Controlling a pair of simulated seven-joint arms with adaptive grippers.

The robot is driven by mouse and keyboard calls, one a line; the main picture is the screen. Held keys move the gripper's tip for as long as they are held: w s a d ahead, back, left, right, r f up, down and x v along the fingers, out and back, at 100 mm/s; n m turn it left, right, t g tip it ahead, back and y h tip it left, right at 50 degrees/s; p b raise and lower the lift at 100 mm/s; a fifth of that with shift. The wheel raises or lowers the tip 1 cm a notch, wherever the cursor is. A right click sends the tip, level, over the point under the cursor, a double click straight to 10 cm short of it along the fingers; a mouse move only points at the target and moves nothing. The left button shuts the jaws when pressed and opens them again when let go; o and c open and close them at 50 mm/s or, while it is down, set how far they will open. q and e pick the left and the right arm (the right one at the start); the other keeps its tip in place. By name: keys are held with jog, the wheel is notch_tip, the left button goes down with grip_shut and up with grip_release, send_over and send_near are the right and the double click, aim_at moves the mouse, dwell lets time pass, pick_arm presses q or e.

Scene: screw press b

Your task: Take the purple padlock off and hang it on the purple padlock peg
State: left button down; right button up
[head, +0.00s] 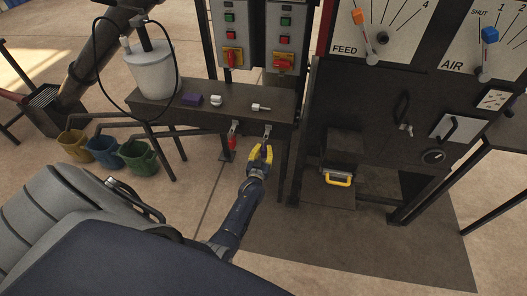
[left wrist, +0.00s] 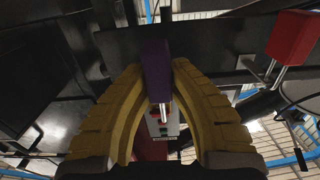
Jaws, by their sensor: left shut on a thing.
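My left gripper (head: 260,152) has yellow fingers and points up toward the front edge of the dark bench. In the head view the padlock in the fingers cannot be made out. A metal peg (head: 267,130) is just above the fingertips on the bench front. Whether the padlock touches it cannot be told. My right gripper is out of view.
A red padlock (head: 232,143) hangs left of the gripper and shows in the left wrist view (left wrist: 291,37). The bench top (head: 170,112) carries a purple block (head: 192,99) and small white parts. The dark press cabinet (head: 345,105) stands right. Floor below is open.

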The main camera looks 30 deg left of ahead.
pick_arm(q)
jog(key=shift+w+a, duration=0.25)
jog(key=shift+w, duration=0.3)
jog(key=shift+w+a, duration=0.15)
jog(key=shift+w, duration=0.3)
dwell(0.8)
jog(key=shift+w+a, duration=0.1)
jog(key=shift+w, duration=0.2)
jog(key=shift+f, duration=0.25)
jog(key=shift+f, duration=0.35)
dwell(0.5)
